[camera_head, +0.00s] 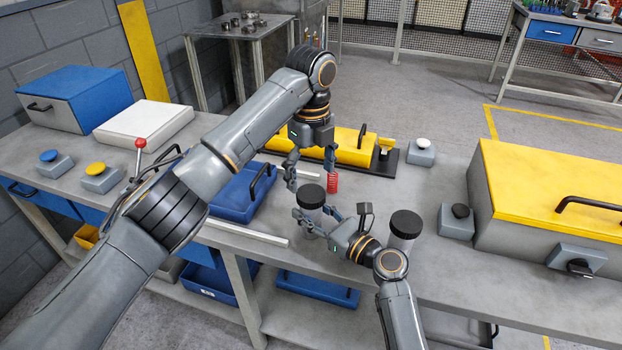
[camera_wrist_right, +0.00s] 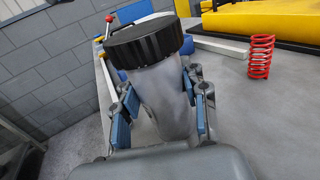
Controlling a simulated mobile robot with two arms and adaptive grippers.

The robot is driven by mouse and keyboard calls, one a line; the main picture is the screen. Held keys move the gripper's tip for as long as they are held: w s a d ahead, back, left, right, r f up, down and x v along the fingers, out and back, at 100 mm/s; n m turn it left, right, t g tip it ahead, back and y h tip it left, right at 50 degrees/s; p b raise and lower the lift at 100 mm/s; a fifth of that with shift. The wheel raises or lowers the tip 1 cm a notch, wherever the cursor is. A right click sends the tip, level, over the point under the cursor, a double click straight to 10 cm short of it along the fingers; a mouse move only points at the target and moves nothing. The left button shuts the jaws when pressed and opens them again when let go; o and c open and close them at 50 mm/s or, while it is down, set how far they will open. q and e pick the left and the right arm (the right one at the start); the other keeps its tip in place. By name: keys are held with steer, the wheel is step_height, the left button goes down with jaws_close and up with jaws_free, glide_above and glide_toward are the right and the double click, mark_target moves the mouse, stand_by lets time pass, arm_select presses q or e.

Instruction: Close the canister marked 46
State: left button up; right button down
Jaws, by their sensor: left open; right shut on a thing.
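A clear grey canister (camera_head: 313,222) with a black ribbed lid (camera_head: 311,196) stands near the front edge of the bench. My right gripper (camera_head: 317,215) is shut around its body. In the right wrist view the canister (camera_wrist_right: 168,100) sits between the blue finger pads, and its lid (camera_wrist_right: 145,42) rests on top; I cannot tell how tightly. My left gripper (camera_head: 310,176) is open, pointing down just above the lid, and holds nothing. A second canister (camera_head: 401,243) with a dark lid stands to the right, partly behind my right arm. No 46 is legible on either.
A red spring (camera_head: 332,183) stands close behind the held canister. A blue tray (camera_head: 240,194) lies to the left, a yellow fixture (camera_head: 350,149) behind. A yellow-lidded box (camera_head: 548,187) and a knob block (camera_head: 457,221) are at right.

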mark_target(311, 193)
arm_select(q)
steer(key=shift+c, duration=0.4)
steer(key=n, duration=0.3)
steer(key=r+n, duration=0.1)
steer(key=n, duration=0.7)
steer(key=shift+r+n, duration=0.3)
steer(key=shift+r, duration=0.05)
steer(key=n, duration=0.5)
steer(key=shift+r+n, duration=0.4)
steer(key=n, duration=0.4)
steer(key=r+n, duration=0.1)
steer(key=n, duration=0.2)
steer(key=shift+f, duration=0.15)
steer(key=shift+f, duration=3.9)
